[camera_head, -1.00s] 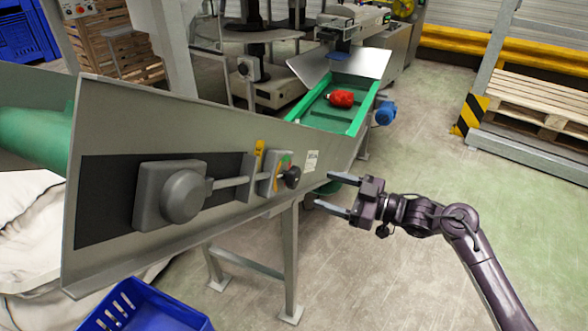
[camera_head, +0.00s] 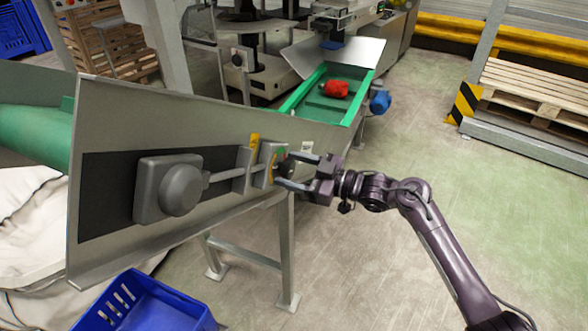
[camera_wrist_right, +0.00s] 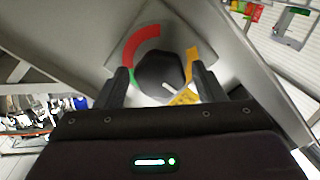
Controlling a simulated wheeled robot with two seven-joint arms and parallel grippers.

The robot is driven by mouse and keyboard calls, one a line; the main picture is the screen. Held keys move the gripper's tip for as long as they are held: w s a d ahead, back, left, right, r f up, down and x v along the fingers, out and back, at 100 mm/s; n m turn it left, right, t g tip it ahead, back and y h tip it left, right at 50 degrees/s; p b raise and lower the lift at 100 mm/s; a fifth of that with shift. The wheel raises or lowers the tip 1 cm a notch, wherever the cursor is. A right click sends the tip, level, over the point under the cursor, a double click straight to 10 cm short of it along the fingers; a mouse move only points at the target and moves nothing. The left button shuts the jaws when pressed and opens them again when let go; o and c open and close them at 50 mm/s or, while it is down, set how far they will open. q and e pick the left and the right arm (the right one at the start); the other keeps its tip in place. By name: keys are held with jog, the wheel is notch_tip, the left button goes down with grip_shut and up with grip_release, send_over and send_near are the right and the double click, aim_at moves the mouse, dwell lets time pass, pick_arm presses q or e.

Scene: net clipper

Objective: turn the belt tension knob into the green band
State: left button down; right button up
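The dark belt tension knob (camera_wrist_right: 158,72) sits on a grey plate in the right wrist view, with a white pointer line aimed to the lower right. Around it show a red arc (camera_wrist_right: 140,42), a little green (camera_wrist_right: 132,76) at the left, and yellow (camera_wrist_right: 191,62) at the right. My right gripper (camera_wrist_right: 162,84) is open, its fingers on either side of the knob. I cannot tell whether they touch it. In the head view my right gripper (camera_head: 284,170) is at the dial plate on the conveyor side, partly covering the knob. My left gripper is not in view.
The grey conveyor side panel (camera_head: 110,110) carries a grey housing (camera_head: 165,190) and rod beside the dial. A red item (camera_head: 335,88) lies on the green belt behind. A blue crate (camera_head: 145,305) stands below at the front.

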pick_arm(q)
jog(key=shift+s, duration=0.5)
pick_arm(e)
jog(key=c, duration=0.8)
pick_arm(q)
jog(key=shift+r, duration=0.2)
pick_arm(e)
jog(key=m+p, duration=0.1)
jog(key=m, duration=0.1)
jog(key=m+p, duration=0.1)
jog(key=p, duration=0.1)
jog(key=shift+r+m, duration=0.2)
jog(key=shift+m, duration=0.2)
jog(key=m+p, duration=0.3)
jog(key=m, duration=0.2)
jog(key=shift+p, duration=0.35)
jog(key=m+p, duration=0.2)
jog(key=m, duration=0.2)
jog(key=shift+w+m, duration=0.1)
jog(key=shift+m, duration=0.3)
pick_arm(q)
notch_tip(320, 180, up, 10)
jog(key=p, duration=0.2)
pick_arm(e)
jog(key=shift+f+m, duration=0.15)
jog(key=shift+m, duration=1.85)
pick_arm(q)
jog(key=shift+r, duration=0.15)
